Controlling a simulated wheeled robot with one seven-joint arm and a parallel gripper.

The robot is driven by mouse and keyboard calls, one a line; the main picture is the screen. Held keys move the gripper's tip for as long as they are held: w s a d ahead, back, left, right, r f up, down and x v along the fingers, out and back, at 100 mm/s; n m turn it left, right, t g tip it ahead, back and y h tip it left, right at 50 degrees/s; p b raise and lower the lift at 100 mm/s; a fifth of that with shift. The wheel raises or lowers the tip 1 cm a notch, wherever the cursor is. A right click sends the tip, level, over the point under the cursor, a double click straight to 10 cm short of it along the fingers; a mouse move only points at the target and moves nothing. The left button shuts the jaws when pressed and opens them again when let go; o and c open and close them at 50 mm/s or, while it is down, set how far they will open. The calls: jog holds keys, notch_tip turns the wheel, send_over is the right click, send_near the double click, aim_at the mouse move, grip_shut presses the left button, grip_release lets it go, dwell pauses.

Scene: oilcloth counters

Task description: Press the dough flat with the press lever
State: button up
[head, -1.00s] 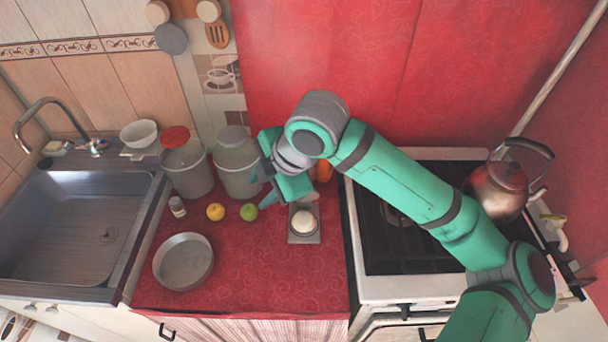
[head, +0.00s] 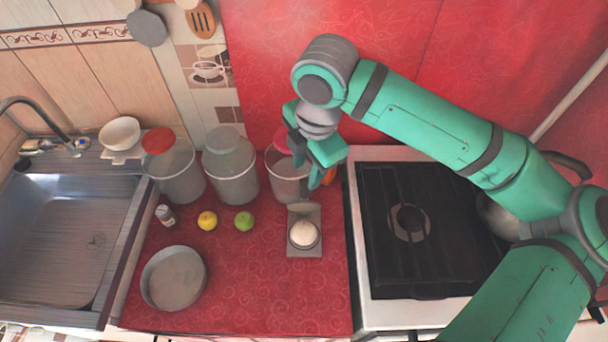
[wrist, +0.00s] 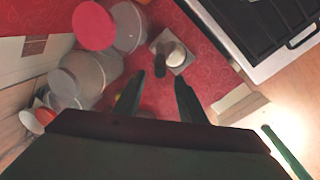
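The press (head: 291,250) is a small grey square base on the red counter, with a pale round dough ball (head: 304,234) on it. A raised grey part stands at its back edge. In the wrist view, the dough (wrist: 176,56) rests on the press base (wrist: 183,70), and a dark bar, apparently the lever (wrist: 160,66), sticks up beside it. The dough looks rounded. My gripper (head: 310,168) hangs above and behind the press, apart from it. In the wrist view, my gripper (wrist: 158,100) has its fingers spread with nothing between them.
Several lidded jars (head: 230,175) line the back wall, one close behind my gripper. A yellow fruit (head: 207,220), a green fruit (head: 244,221), a small shaker (head: 166,216) and a round pan (head: 174,278) are left of the press. The stove (head: 425,230) is right. The front counter is clear.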

aim_at(303, 198)
jog(key=shift+w+a+f, duration=0.1)
jog(key=shift+w+f, duration=0.15)
jog(key=shift+w, duration=0.05)
jog(key=f, duration=0.8)
jog(key=shift+w+a+f, duration=0.25)
jog(key=shift+f, duration=0.1)
jog(key=shift+w+a+f, duration=0.1)
jog(key=shift+w+f, duration=0.1)
jog(key=shift+f, duration=0.5)
grip_shut()
